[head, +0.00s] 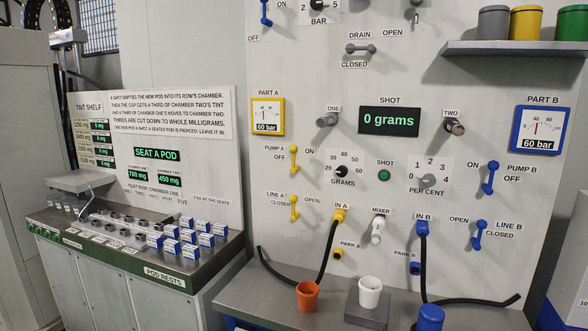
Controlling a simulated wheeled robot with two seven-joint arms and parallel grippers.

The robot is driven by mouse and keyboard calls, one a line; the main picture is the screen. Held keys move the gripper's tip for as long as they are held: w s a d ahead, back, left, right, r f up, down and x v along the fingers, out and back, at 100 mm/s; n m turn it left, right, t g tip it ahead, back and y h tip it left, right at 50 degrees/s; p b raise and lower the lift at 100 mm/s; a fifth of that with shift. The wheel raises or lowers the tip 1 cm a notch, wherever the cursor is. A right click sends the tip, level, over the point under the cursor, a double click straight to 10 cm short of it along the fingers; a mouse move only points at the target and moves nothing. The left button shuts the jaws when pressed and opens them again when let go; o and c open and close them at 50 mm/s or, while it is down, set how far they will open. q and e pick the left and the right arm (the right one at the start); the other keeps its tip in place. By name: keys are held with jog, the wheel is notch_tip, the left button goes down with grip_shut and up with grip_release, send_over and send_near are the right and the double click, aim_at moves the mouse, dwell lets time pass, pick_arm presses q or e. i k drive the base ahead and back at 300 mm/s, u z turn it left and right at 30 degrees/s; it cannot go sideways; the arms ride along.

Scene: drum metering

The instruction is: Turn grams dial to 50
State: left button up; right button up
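The grams dial (342,171) is a small dark round knob on the grey wall panel, above the word GRAMS. The knob's pointer is too small to read with certainty. The shot display (389,121) above it reads 0 grams in green. Neither of my grippers is in view, and nothing touches the dial.
A green shot button (384,175) and the per cent dial (428,181) are right of the grams dial. Yellow pump A lever (294,159) is to its left. Below, a grey bench (255,295) bears an orange cup (307,295), a white cup (370,292) and a blue cup (430,317).

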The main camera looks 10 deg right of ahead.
aim_at(342, 170)
jog(key=u, duration=0.35)
jog(key=i, duration=0.85)
jog(key=z, duration=0.1)
